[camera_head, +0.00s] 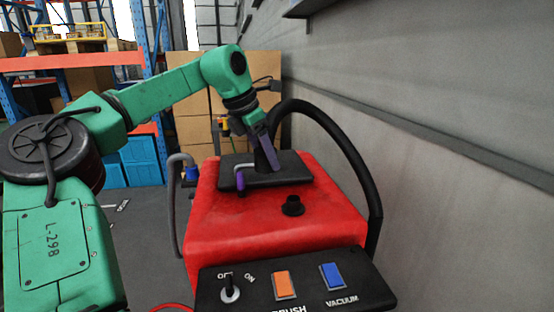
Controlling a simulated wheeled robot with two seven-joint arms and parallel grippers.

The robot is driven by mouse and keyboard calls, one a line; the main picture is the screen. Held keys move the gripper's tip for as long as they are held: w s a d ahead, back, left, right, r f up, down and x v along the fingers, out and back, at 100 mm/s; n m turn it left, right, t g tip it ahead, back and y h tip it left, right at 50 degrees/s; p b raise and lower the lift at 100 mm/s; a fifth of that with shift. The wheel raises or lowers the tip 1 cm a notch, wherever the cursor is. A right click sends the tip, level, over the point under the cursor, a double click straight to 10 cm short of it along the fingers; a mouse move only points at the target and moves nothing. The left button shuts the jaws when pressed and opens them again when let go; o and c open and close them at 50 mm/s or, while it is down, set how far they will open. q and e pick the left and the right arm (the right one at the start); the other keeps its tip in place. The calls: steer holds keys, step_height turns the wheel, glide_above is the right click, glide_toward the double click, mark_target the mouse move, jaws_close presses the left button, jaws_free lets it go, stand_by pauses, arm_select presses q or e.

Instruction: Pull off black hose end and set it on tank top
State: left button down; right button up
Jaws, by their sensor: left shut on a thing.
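The red scrubber tank (215,228) stands in front of me with a black plate (298,166) on its top. A thick black hose (352,150) arches up from the right side of the machine and over to the plate. My left gripper (265,158) has purple fingers and is shut on the black hose end (263,161), just above the plate. I cannot tell whether the end touches the plate. A short black round port (292,206) stands open on the red top, nearer me, with nothing on it. My right gripper is not in view.
A control panel (310,290) with a key switch, an orange button and a blue button is at the front. A grey wall (450,110) runs close along the right. A grey hose (173,200) stands at the left. Boxes (194,130) and shelving are behind.

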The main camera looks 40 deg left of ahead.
arm_select(q)
steer(key=b, duration=0.4)
glide_above(232, 223)
steer(key=shift+s+a+b, duration=0.15)
steer(key=shift+s+b, duration=0.4)
steer(key=shift+s, duration=0.3)
steer(key=shift+w, duration=0.1)
steer(key=shift+f+b, duration=5.75)
steer(key=shift+f, duration=1.1)
steer(key=shift+c, duration=0.2)
jaws_free()
steer(key=shift+r, duration=0.1)
